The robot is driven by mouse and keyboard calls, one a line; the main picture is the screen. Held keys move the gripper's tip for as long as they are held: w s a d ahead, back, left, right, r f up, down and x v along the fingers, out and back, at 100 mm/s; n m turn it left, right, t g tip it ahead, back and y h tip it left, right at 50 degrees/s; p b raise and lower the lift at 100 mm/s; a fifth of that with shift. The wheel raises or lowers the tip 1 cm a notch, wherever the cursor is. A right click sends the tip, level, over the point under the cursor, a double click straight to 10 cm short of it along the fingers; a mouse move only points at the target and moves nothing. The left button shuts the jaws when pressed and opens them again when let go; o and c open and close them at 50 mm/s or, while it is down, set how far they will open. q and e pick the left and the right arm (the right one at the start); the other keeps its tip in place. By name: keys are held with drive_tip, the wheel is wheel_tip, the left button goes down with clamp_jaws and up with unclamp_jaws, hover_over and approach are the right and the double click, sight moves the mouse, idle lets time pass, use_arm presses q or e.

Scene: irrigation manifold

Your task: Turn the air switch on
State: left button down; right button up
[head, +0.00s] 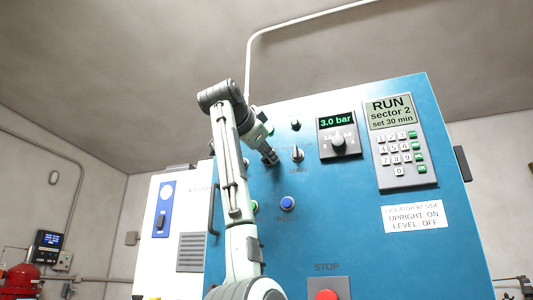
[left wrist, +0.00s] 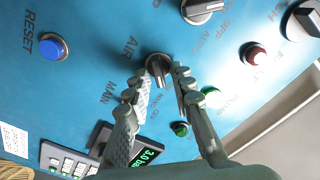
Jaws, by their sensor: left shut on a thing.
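The air switch (left wrist: 158,66) is a dark round knob with a pale grip bar, beside the label AIR on the blue panel. It shows in the left wrist view between the fingertips of my left gripper (left wrist: 162,76). The gripper is shut on the knob. In the head view my left gripper (head: 269,157) reaches the panel left of another switch (head: 297,153) and hides the air switch. I cannot tell which setting the knob points to. My right gripper is in neither view.
The blue panel (head: 370,240) also carries a pressure display (head: 338,121), a keypad unit (head: 400,142), a blue reset button (head: 287,203) and a red stop button (head: 326,295). A white cabinet (head: 190,215) stands at the left.

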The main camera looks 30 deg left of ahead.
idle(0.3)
use_arm(q)
drive_tip(key=c, duration=1.6)
unclamp_jaws()
drive_tip(key=shift+c, duration=0.2)
drive_tip(key=v, duration=1.2)
drive_tip(key=shift+d, duration=0.1)
